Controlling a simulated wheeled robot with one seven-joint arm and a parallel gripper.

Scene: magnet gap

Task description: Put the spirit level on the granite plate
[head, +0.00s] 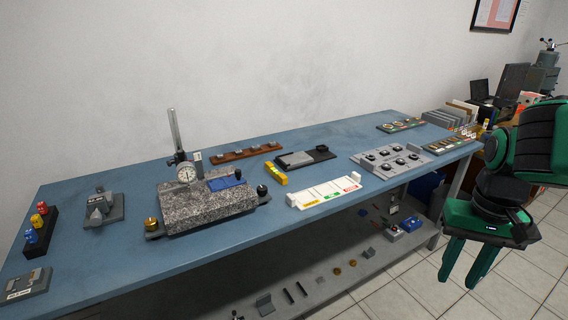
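The spirit level appears to be the small yellow bar (276,174) lying on the blue bench, just right of the granite plate and apart from it. The granite plate (192,211) is a speckled grey block at the left middle of the bench. A dial gauge on a post (186,173) stands at its back, and a blue item (226,182) lies on its top. My gripper (465,272) is at the right, in front of the bench and far from the yellow bar. Its green fingers are apart with nothing between them.
A white tray (324,191) lies right of the yellow bar, and a dark flat case (305,158) lies behind it. A grey panel with black knobs (390,160) is further right. A brass knob (151,224) is by the granite's front left corner. A lower shelf (345,275) holds small parts.

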